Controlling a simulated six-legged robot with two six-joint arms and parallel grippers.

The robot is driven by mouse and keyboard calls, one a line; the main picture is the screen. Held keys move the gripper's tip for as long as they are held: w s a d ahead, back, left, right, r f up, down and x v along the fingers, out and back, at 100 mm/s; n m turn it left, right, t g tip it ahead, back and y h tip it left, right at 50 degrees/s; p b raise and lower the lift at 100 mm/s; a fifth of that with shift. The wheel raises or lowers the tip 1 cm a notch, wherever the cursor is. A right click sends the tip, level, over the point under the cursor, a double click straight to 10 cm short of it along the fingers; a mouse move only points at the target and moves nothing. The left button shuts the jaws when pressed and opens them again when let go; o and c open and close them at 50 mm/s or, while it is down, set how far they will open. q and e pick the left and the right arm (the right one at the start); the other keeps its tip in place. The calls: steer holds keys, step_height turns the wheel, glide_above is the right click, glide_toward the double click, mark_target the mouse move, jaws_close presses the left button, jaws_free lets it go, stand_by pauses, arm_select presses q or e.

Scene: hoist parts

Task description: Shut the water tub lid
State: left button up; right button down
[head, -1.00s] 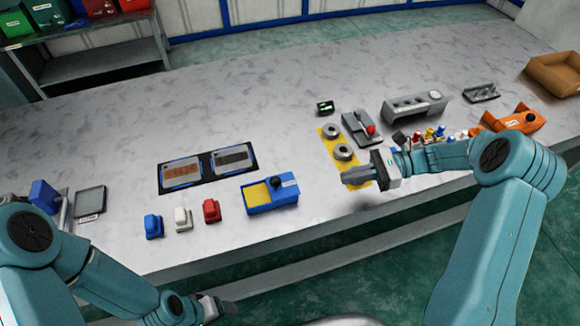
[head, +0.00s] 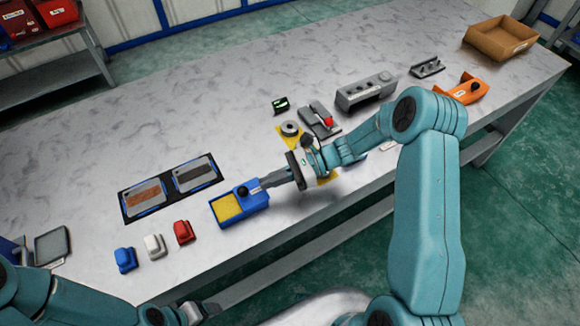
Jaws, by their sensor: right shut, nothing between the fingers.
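A blue box with a yellow inside (head: 229,207) stands near the front edge of the bench; I take it for the water tub. Its blue lid part with a black knob (head: 243,192) covers only the right side, so the yellow area shows on the left. My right gripper (head: 259,186) is shut and empty, its fingertips beside the knob on the right. I cannot tell whether they touch it. My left gripper (head: 207,309) is low at the bottom, in front of the bench; its fingers are too small to read.
Blue (head: 124,260), white (head: 154,246) and red (head: 183,232) small blocks stand left of the tub. A black mat with two plates (head: 171,187) lies behind.

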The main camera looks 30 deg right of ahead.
mark_target(261, 191)
steer(key=shift+x, duration=1.2)
steer(key=shift+a, duration=0.3)
steer(key=shift+w, duration=0.1)
steer(key=shift+w+f, duration=0.1)
steer(key=a, duration=0.6)
steer(key=shift+a+b, duration=0.4)
steer(key=shift+a, duration=0.35)
steer(key=shift+s, duration=0.25)
steer(key=shift+a, duration=0.1)
